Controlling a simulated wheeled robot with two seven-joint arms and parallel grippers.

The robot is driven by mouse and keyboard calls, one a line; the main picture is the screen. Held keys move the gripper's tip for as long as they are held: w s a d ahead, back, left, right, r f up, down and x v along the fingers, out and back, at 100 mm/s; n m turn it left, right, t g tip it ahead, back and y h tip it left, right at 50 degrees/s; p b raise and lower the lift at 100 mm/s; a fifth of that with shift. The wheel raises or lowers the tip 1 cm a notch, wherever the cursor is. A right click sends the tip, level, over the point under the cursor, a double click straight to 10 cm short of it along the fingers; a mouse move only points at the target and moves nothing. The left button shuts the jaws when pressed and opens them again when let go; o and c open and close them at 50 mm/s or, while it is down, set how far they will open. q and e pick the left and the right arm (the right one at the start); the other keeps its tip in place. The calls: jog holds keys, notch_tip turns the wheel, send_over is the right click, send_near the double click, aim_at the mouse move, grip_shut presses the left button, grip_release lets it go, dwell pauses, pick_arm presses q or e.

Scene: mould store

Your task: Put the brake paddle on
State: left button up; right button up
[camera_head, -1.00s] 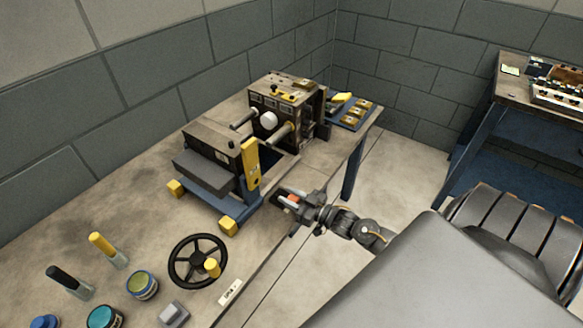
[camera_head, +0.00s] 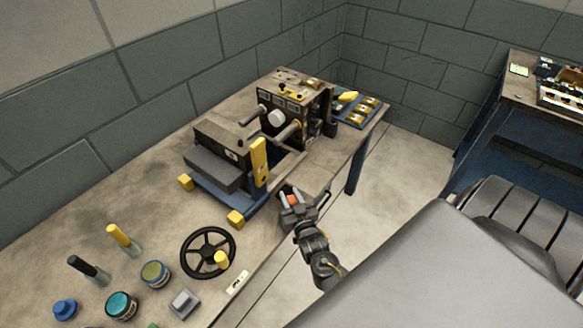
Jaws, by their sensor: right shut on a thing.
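My right gripper (camera_head: 294,204) is at the table's front edge, just right of the machine's blue base. It is shut on a small red-orange piece, seemingly the brake paddle (camera_head: 293,200); only its red top shows between the dark fingers. Whether it is joined to the bench is hidden. The machine (camera_head: 215,167) has a dark block on a blue base with yellow feet, and an upright yellow bar (camera_head: 260,163). A second dark block with rods (camera_head: 290,112) stands behind it. My left gripper is not in view.
A black handwheel (camera_head: 208,252) with a yellow knob lies at the front of the table. Pots, a yellow-handled tool (camera_head: 122,238) and a black-handled tool (camera_head: 88,268) stand to its left. A blue tray (camera_head: 345,116) is at the far end. Another bench (camera_head: 500,110) stands right.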

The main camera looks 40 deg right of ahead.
dwell(0.4)
jog(key=o, duration=1)
jog(key=shift+b+v, duration=0.85)
jog(key=shift+v, duration=4.55)
jog(key=shift+w, duration=0.1)
